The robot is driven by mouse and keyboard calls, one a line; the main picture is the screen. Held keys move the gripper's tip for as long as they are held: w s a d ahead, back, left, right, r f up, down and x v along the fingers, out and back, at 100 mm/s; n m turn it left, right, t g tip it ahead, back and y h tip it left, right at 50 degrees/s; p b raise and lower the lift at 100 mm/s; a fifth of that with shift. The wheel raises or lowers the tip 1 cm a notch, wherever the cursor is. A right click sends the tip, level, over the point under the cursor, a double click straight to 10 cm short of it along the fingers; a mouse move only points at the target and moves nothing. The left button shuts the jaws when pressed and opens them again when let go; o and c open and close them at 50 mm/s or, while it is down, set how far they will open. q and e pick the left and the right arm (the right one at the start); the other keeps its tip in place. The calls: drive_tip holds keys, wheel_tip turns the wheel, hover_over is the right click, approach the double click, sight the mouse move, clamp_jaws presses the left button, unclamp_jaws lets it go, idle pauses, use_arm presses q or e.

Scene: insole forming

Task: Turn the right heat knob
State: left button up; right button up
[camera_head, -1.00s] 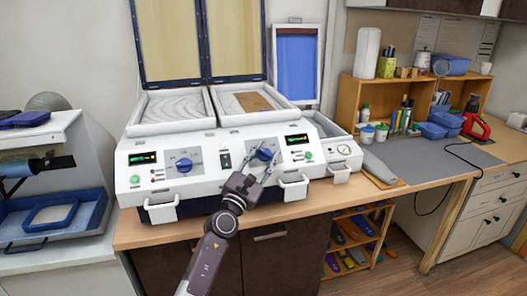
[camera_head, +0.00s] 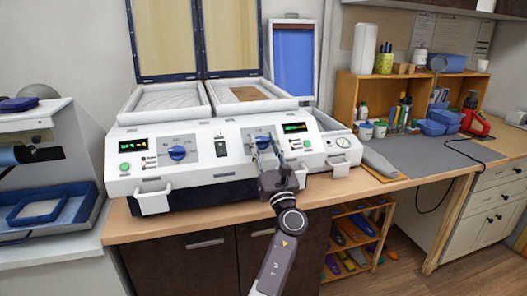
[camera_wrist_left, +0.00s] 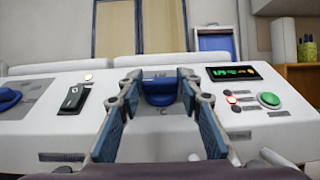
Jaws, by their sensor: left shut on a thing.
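The white forming machine (camera_head: 215,184) stands on the wooden bench. Its right heat knob (camera_head: 263,142) is blue and partly covered by my left gripper (camera_head: 266,152) in the head view. In the left wrist view, the knob (camera_wrist_left: 158,88) sits between the two fingers of my left gripper (camera_wrist_left: 159,92), which are shut on it from both sides. The left heat knob (camera_head: 178,153) is also blue and free. The lit green display (camera_wrist_left: 235,72) is right of the knob in the wrist view. My right gripper is not in view.
A black rocker switch (camera_wrist_left: 73,97) and a green button (camera_wrist_left: 268,100) flank the knob. White handles (camera_head: 318,165) stick out along the machine's front edge. A grey mat (camera_head: 430,150) and wooden shelf (camera_head: 352,100) are to the right.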

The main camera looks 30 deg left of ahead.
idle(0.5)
use_arm(q)
drive_tip(key=o, duration=1.2)
drive_tip(key=v, duration=1.2)
drive_tip(key=shift+d, duration=0.15)
drive_tip(key=shift+w, duration=0.1)
